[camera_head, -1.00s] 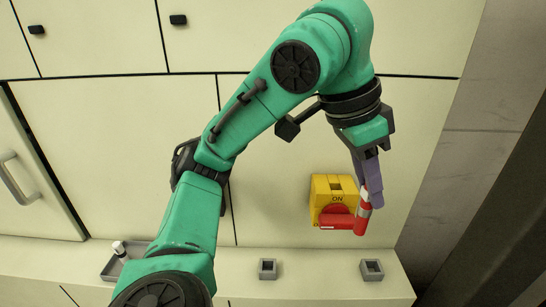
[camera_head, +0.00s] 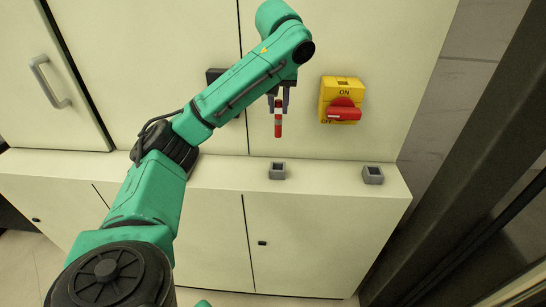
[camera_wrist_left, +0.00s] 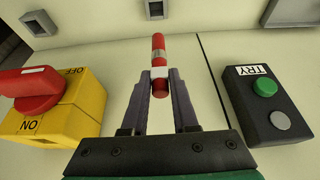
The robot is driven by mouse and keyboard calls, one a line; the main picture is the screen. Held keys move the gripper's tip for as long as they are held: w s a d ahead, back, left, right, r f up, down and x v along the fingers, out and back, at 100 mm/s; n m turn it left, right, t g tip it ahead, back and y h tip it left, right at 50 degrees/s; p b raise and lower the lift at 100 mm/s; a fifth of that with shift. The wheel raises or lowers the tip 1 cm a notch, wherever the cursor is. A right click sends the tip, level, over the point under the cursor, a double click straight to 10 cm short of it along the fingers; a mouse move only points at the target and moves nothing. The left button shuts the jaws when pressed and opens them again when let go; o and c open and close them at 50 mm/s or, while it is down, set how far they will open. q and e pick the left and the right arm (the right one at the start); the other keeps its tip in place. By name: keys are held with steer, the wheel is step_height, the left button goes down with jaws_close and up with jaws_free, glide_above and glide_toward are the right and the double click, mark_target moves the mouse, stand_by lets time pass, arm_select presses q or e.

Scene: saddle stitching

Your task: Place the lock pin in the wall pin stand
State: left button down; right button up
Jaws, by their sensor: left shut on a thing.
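The lock pin (camera_head: 278,128) is red with a pale band, and it hangs upright below my left gripper (camera_head: 278,106). The gripper's two fingers are shut on the pin's upper part. The left wrist view also shows the pin (camera_wrist_left: 158,52) between the fingertips (camera_wrist_left: 160,76). Two small grey square stands with dark openings sit on the ledge: a left one (camera_head: 277,171) and a right one (camera_head: 373,175). The pin is above the left stand, apart from it; in the left wrist view it points toward that stand (camera_wrist_left: 155,10). My right gripper is not in view.
A yellow switch box (camera_head: 327,98) with a red handle (camera_head: 343,114) is on the wall right of the pin. A black button box (camera_wrist_left: 262,105) marked TRY, with a green button, is on the other side. The ledge (camera_head: 325,174) between the stands is clear.

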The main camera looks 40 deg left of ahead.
arm_select(q)
step_height(320, 180, down, 15)
steer(key=shift+w+r+p, duration=0.15)
steer(key=shift+w+p, duration=0.05)
steer(key=shift+p, duration=0.15)
steer(key=shift+a, duration=0.1)
steer(key=c, duration=0.7)
jaws_free()
steer(key=v, duration=1.2)
